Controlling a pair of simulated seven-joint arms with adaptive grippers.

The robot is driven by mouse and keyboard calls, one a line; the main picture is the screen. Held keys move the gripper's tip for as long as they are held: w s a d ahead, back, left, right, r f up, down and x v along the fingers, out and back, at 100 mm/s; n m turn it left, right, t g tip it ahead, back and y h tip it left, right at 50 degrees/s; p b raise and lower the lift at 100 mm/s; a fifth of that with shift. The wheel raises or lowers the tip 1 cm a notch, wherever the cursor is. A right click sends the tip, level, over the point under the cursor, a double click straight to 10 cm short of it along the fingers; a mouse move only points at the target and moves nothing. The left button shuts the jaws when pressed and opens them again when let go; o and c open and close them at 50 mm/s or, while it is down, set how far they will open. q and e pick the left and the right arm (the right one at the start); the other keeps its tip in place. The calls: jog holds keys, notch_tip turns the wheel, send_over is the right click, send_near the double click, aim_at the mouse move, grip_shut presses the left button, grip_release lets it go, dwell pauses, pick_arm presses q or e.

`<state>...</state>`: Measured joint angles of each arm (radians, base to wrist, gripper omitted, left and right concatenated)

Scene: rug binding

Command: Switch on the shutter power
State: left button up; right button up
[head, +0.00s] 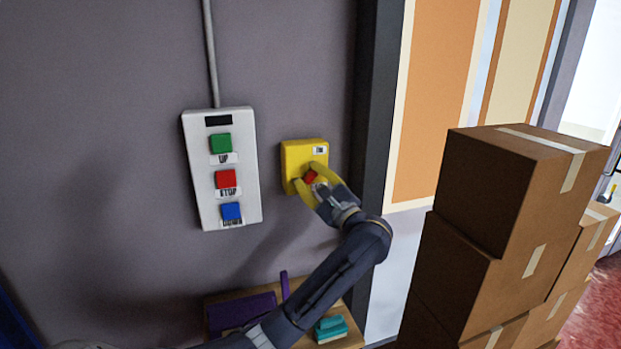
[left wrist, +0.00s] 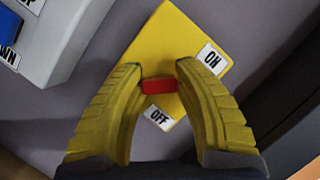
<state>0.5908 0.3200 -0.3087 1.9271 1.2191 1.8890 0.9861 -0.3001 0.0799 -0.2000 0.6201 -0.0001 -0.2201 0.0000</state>
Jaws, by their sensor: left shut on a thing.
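The yellow switch box (head: 291,158) is on the grey wall, right of the white button panel. It has a red switch handle (head: 310,176) on its face. In the left wrist view the box (left wrist: 165,45) carries an ON label (left wrist: 211,59) and an OFF label (left wrist: 160,118). The red handle (left wrist: 159,86) lies between the two labels. My left gripper (head: 312,181) is at the box front with its yellow fingers on either side of the red handle, shut on it. The fingers hide the handle's ends. My right gripper is not in view.
The white panel (head: 203,203) has green UP, red STOP and blue buttons. A dark post (head: 375,110) stands right of the box. Stacked cardboard boxes (head: 505,190) fill the right side. A small wooden shelf (head: 350,341) below holds a purple thing and a teal thing (head: 330,328).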

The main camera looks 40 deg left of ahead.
pick_arm(q)
jog(key=shift+m, duration=0.5)
jog(key=m+t, duration=0.1)
jog(key=m, duration=0.1)
jog(key=m+t, duration=0.1)
jog(key=m, duration=0.2)
jog(key=shift+r+m+t, duration=0.1)
jog(key=shift+m+t, duration=0.2)
jog(key=shift+t, duration=0.1)
jog(key=m+t, duration=0.1)
jog(key=m, duration=0.2)
jog(key=m+t+h, duration=0.1)
jog(key=m+t, duration=0.1)
jog(key=m, duration=0.1)
jog(key=shift+m+t+h, duration=0.3)
jog(key=shift+m, duration=0.1)
jog(key=m+t+h, duration=0.1)
jog(key=m, duration=0.2)
jog(key=m+t+h, duration=0.1)
jog(key=m, duration=0.2)
jog(key=shift+w+m+t+h, duration=0.1)
jog(key=shift+m+t+h, duration=0.2)
jog(key=shift+m+h, duration=0.8)
jog(key=shift+m+t+h, duration=0.3)
jog(key=shift+m+h, duration=0.1)
jog(key=shift+m, duration=1.4)
jog(key=o, duration=1.2)
jog(key=shift+d+m, duration=0.15)
jog(key=shift+m, duration=0.15)
